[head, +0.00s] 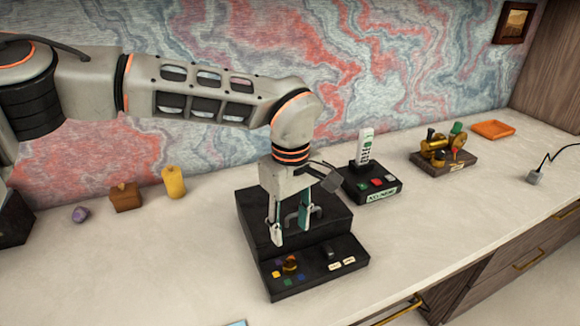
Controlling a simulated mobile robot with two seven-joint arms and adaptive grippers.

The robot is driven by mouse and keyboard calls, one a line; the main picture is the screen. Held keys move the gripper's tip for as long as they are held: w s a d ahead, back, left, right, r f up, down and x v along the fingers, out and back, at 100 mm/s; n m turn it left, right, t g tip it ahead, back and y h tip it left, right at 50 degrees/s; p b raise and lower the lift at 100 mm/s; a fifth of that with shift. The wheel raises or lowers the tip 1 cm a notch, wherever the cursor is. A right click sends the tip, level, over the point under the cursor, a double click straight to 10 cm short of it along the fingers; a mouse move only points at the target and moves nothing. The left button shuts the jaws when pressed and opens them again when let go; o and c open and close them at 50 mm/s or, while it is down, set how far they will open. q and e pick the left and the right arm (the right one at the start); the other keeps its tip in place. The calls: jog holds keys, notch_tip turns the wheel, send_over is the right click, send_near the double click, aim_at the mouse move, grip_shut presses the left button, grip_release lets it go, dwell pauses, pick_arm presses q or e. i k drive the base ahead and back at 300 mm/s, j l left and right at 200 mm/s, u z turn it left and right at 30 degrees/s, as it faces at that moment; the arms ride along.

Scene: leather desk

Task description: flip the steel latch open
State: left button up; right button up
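A black stepped box (252,216) stands on the desk near the middle of the head view. A grey metal curved piece, which looks like the steel latch (291,219), shows on its upper step, partly hidden by my gripper. My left gripper (291,234) points down over the box from above. Its two fingers are apart, with the grey piece showing between or just behind them. I cannot tell whether they touch it. The lower step carries a brass knob (290,264), small coloured buttons, a dark switch (329,253) and pale labels. My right gripper is not in view.
A black device with a pale handset (365,147) stands close behind to the right. Farther right are a brass machine (437,149) and an orange tray (493,129). A yellow candle (174,182), a wooden block (125,197) and a purple stone (80,214) stand left.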

aim_at(327, 250)
jog(key=k, duration=1)
